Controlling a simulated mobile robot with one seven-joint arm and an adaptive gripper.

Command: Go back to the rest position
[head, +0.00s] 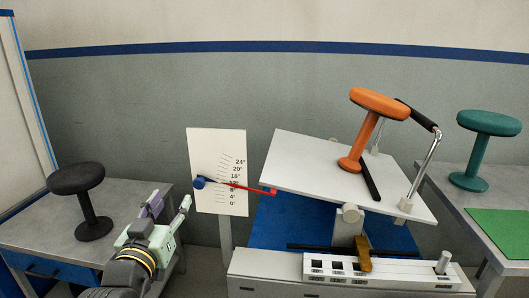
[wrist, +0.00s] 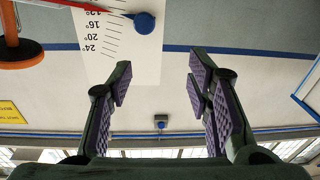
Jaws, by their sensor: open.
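My gripper (head: 170,214) is open and empty in the head view, in front of the left table and left of the angle scale. Its two purple-padded fingers stand apart in the wrist view (wrist: 160,85), with nothing between them. The tilting platform (head: 290,165) is tilted, and an orange stool (head: 370,130) stands on it, leaning with it. The white scale board (head: 217,150) has a red pointer and a blue knob; the board also shows upside down in the wrist view (wrist: 130,62).
A black stool (head: 78,185) stands on the left table (head: 30,235), close to my arm. A teal stool (head: 483,140) and a green mat (head: 503,228) are on the right table.

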